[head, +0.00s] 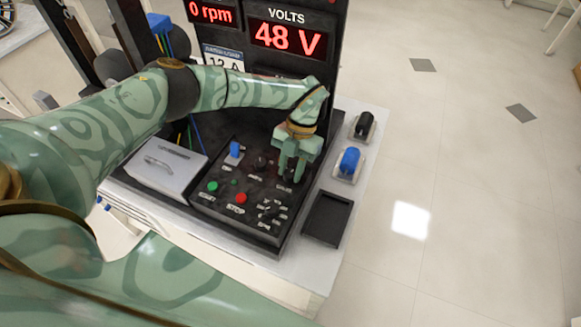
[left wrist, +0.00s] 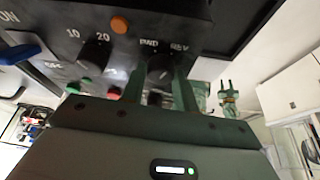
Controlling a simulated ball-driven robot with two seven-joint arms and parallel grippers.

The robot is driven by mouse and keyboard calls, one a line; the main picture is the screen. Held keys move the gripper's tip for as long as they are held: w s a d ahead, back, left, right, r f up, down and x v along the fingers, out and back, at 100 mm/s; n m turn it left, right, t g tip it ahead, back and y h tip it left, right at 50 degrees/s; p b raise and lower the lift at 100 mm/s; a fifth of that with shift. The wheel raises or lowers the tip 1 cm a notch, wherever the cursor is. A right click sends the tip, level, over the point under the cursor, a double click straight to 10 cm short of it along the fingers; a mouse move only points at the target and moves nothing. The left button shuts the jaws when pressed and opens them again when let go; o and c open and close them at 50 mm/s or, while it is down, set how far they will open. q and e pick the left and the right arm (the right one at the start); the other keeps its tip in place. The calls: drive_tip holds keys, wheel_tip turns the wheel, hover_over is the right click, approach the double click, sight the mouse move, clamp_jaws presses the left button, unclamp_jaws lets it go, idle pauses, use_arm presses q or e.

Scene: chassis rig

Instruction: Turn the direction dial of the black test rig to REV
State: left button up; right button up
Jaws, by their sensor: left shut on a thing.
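The black test rig (head: 225,185) has a sloped control panel. Its direction dial (left wrist: 160,67) is a black knob below the FWD and REV labels in the left wrist view. My left gripper (left wrist: 160,88) has one finger on each side of this dial and is shut on it. In the head view my left gripper (head: 291,168) points down at the panel's right part and hides the dial. I cannot tell surely which label the dial's pointer faces. My right gripper (left wrist: 228,92) shows small behind the rig in the left wrist view, its fingers apart and empty.
A blue switch (head: 235,150), a green button (head: 212,186) and a red button (head: 240,198) are left of my left gripper. Another knob (left wrist: 95,55) is beside the dial. A black tray (head: 328,218) and a blue-capped part (head: 349,161) lie to the right. The display reads 48 V.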

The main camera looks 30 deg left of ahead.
use_arm(q)
drive_tip(key=shift+m+y, duration=0.3)
drive_tip(key=shift+m, duration=0.6)
drive_tip(key=o, duration=1)
drive_tip(key=v, duration=0.7)
drive_tip(key=shift+w+d+r, duration=0.1)
drive_tip(key=shift+r, duration=0.15)
